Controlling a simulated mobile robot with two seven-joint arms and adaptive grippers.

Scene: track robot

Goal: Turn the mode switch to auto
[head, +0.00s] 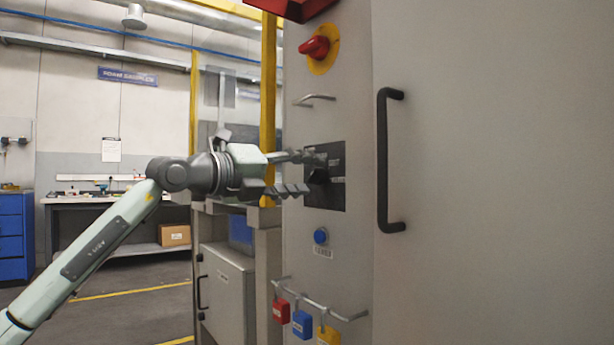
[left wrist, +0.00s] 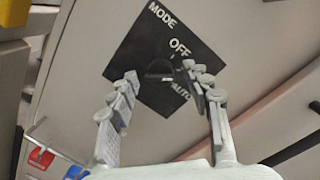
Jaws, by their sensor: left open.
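The mode switch is a dark knob (head: 318,176) on a black square plate (head: 337,199) on the grey cabinet front. In the left wrist view the plate (left wrist: 130,55) appears turned and carries the words MODE, OFF and AUTO. The knob (left wrist: 159,70) shows there near the plate's middle; which mark it points at I cannot tell. My left gripper (head: 304,173) comes from the left and is open, with one finger above the other at the plate. In the left wrist view its fingertips (left wrist: 160,74) lie on either side of the knob; contact is unclear. My right gripper is out of view.
A red rotary switch (head: 315,47) on a yellow disc sits above the plate, and a blue button (head: 321,236) below. Red (head: 280,311), blue (head: 302,324) and yellow (head: 328,336) padlocks hang from a low rail. A black door handle (head: 383,160) stands out at right.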

